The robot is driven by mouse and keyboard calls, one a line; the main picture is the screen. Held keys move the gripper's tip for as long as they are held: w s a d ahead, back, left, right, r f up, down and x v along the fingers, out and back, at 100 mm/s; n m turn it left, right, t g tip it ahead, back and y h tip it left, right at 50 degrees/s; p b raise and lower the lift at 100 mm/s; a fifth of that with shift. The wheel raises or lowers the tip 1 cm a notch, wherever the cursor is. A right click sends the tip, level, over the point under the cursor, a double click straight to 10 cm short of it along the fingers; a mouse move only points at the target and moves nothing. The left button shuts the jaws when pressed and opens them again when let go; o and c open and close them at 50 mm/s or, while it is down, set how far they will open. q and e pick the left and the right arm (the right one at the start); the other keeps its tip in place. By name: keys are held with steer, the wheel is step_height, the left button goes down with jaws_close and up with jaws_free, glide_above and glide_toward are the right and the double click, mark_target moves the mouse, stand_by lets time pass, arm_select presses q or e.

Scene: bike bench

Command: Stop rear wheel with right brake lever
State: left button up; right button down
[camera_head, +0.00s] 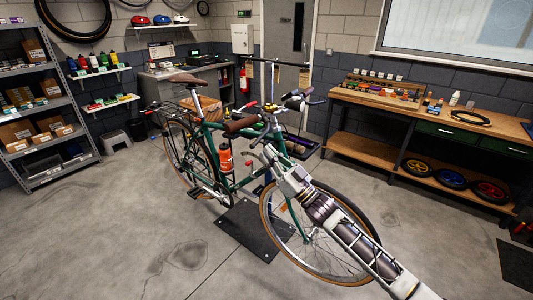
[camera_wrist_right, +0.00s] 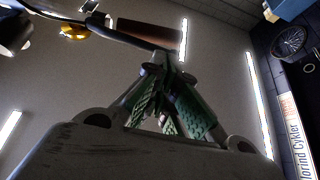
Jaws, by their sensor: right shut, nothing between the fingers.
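The green bicycle (camera_head: 235,182) stands in the middle of the room, its rear wheel (camera_head: 184,158) at the left and front wheel (camera_head: 318,238) nearer me. One brown handlebar grip (camera_head: 240,124) shows above my right gripper (camera_head: 268,154). In the right wrist view my right gripper (camera_wrist_right: 166,72) is shut and empty, its green-padded fingers close together. Beyond the fingertips is a brown grip (camera_wrist_right: 148,35) with a thin dark bar curving beside it; I cannot tell for certain whether that is the brake lever, or whether the fingers touch it. My left gripper is not in view.
A dark base plate (camera_head: 250,228) lies under the bicycle. A wooden workbench (camera_head: 415,108) with tools stands at the right, shelving (camera_head: 38,100) at the left. The floor in front on the left is clear. A brass bell (camera_wrist_right: 74,31) sits at the upper left of the right wrist view.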

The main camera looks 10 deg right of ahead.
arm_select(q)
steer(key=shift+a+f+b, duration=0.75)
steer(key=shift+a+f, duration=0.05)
arm_select(e)
steer(key=v, duration=0.7)
steer(key=shift+s+a, duration=0.15)
steer(key=shift+s, duration=0.2)
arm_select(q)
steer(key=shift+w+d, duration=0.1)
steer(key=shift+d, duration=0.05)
arm_select(e)
steer(key=shift+f, duration=0.1)
